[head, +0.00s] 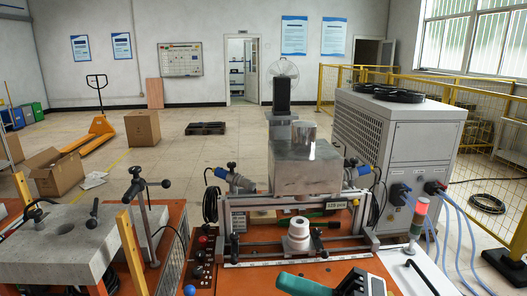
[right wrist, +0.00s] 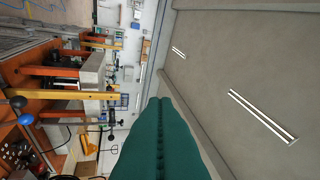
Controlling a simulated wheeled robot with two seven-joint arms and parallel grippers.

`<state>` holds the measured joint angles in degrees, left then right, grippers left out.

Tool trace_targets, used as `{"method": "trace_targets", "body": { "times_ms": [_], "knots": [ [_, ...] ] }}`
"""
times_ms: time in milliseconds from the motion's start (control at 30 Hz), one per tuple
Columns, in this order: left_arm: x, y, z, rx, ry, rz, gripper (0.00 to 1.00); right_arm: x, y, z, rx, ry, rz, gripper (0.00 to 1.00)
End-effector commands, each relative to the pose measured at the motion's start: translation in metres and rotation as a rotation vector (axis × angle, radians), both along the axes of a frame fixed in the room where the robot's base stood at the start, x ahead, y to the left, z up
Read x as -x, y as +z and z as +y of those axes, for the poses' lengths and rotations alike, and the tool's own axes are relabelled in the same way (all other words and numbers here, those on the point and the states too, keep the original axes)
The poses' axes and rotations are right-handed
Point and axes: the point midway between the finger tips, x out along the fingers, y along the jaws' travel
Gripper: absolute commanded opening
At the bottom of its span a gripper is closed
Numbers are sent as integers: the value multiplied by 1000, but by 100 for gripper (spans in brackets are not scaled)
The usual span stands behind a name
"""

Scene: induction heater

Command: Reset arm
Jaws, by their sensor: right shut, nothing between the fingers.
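My right gripper (head: 290,281) shows at the bottom of the head view, low over the front of the orange bench. Its teal fingers are closed together with nothing between them. In the right wrist view the teal fingers (right wrist: 160,104) meet along a seam and point up the picture. My left gripper is in neither view. The induction heater (head: 304,172) stands on the bench beyond my right gripper, a metal block with a cylinder on top. A white stepped ring piece (head: 299,234) stands in front of it, apart from my gripper.
A signal lamp (head: 418,217) stands at the bench's right side. A grey chiller cabinet (head: 402,150) with hoses is behind it. A grey slab table (head: 70,245) with clamp handles is at left. Cardboard boxes (head: 142,128) and a yellow pallet jack (head: 92,137) stand on the open floor behind.

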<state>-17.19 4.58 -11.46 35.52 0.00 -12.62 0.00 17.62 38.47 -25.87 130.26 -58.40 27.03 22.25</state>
Motion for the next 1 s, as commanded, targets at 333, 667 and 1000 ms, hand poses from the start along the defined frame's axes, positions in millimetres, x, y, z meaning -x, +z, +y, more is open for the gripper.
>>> {"method": "trace_targets", "body": {
  "times_ms": [333, 667, 1000],
  "knots": [
    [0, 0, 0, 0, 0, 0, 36, -75, -69, -118, -699, -710, 760, 0],
    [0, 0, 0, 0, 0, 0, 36, 10, -265, -173, -722, -1306, 1620, 0],
    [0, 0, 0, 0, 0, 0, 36, 127, -339, -161, -497, -1529, 2156, 0]
  ]
}}
